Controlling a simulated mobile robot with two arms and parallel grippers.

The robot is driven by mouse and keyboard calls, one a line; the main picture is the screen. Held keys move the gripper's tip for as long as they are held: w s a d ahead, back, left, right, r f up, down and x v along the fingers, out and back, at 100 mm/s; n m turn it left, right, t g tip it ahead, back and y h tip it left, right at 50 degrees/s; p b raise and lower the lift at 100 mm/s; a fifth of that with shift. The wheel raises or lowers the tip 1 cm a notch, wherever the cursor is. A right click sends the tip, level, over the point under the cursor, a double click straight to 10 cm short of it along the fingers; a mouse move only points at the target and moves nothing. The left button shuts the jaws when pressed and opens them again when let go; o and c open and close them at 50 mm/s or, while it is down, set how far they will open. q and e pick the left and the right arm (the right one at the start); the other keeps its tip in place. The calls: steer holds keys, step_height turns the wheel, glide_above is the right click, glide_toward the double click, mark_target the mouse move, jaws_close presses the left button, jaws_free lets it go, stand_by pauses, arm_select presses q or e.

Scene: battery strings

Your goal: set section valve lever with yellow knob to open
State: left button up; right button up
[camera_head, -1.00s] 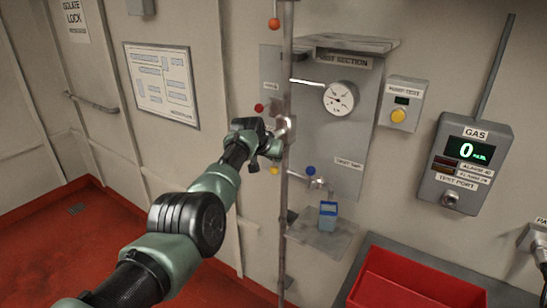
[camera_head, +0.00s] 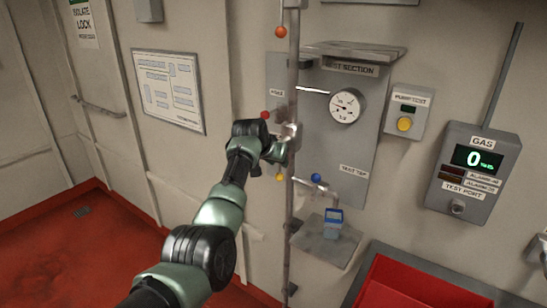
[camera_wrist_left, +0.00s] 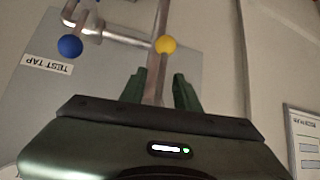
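The yellow knob (camera_head: 280,177) hangs just below my left gripper (camera_head: 282,150), beside the vertical pipe (camera_head: 292,90) in the head view. In the left wrist view the yellow knob (camera_wrist_left: 166,45) is just beyond the fingertips. My left gripper (camera_wrist_left: 159,88) is open there, its two dark green fingers apart with a grey bar between them. Whether this bar is the knob's lever or the pipe, I cannot tell. The valve body is mostly hidden behind the gripper in the head view. My right gripper is in neither view.
A red knob (camera_head: 265,115) is just above the left gripper and an orange knob (camera_head: 281,32) is higher. A blue knob (camera_head: 316,178) on the test tap is to the right, above a small blue device (camera_head: 333,222) on a shelf (camera_head: 325,247). A gauge (camera_head: 346,106) is on the panel.

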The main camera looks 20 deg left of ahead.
arm_select(q)
steer(key=shift+b+v, duration=0.6)
steer(key=shift+v, duration=1.7)
steer(key=shift+d+f, duration=0.1)
steer(key=s+a+f+g+b, duration=0.1)
steer(key=s+f, duration=0.3)
steer(key=f, duration=1)
steer(key=s+f+g+y, duration=0.1)
steer(key=s+f, duration=0.4)
steer(key=f, duration=0.8)
steer(key=s+a+f+g+b, duration=0.1)
steer(key=s+f, duration=0.3)
steer(key=f, duration=1)
steer(key=s+f+g, duration=0.2)
steer(key=s+f, duration=1.5)
steer(key=f, duration=0.1)
steer(key=s+f+g, duration=0.1)
steer(key=s+f, duration=0.4)
steer(key=s, duration=0.9)
steer(key=s+a+f+g+b, duration=0.1)
steer(key=s+f, duration=0.4)
steer(key=s, duration=0.9)
steer(key=s+f+b, duration=0.1)
steer(key=s+f, duration=0.5)
steer(key=s, duration=0.8)
steer(key=shift+s+a+m+g+y, duration=0.25)
steer(key=shift+a+m+g+y, duration=0.05)
steer(key=shift+a+m+g, duration=0.1)
steer(key=shift+f, duration=0.15)
